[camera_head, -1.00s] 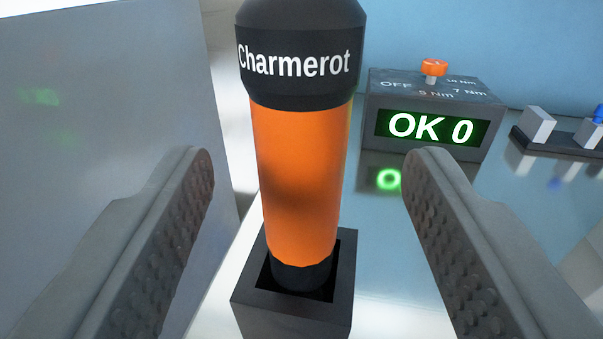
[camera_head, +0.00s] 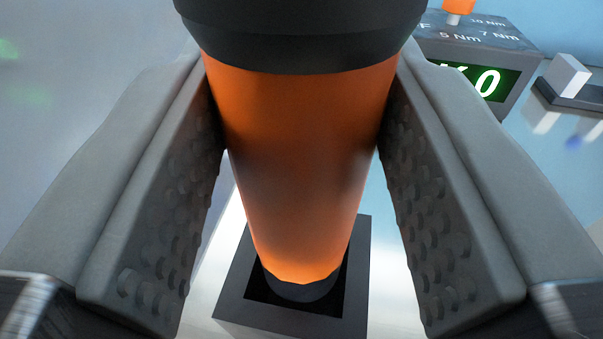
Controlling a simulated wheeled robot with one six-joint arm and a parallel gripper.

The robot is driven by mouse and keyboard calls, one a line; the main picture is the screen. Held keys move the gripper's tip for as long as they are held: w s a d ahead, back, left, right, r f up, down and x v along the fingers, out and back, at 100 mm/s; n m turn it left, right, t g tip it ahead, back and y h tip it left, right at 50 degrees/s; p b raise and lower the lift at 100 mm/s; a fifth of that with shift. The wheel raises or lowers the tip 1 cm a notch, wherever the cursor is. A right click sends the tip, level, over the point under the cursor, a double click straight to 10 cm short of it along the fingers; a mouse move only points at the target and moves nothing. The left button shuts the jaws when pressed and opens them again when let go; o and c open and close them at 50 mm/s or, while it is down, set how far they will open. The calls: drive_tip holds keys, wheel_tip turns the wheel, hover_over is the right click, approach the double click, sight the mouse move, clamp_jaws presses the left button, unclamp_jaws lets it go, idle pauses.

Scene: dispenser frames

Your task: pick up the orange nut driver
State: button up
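The orange nut driver (camera_head: 300,150) stands upright in the middle of the view, with an orange handle and a black cap whose top is cut off by the frame. Its dark lower end sits within the opening of a dark square holder (camera_head: 237,303). My gripper (camera_head: 302,140) has one ridged grey finger on each side of the orange handle. Both fingers appear to press against it, with no clear gap at their far ends. The handle hides the fingertips in part.
A dark torque box (camera_head: 480,52) with a green lit display and an orange knob (camera_head: 459,8) stands behind at the upper right. A dark rack with a light grey block (camera_head: 567,75) is at the right edge. A grey panel (camera_head: 60,110) rises on the left.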

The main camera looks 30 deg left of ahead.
drive_tip(key=shift+r, duration=0.1)
wheel_tip(320, 180, up, 10)
drive_tip(key=shift+f, duration=0.1)
idle(0.5)
drive_tip(key=shift+s, duration=0.1)
idle(0.7)
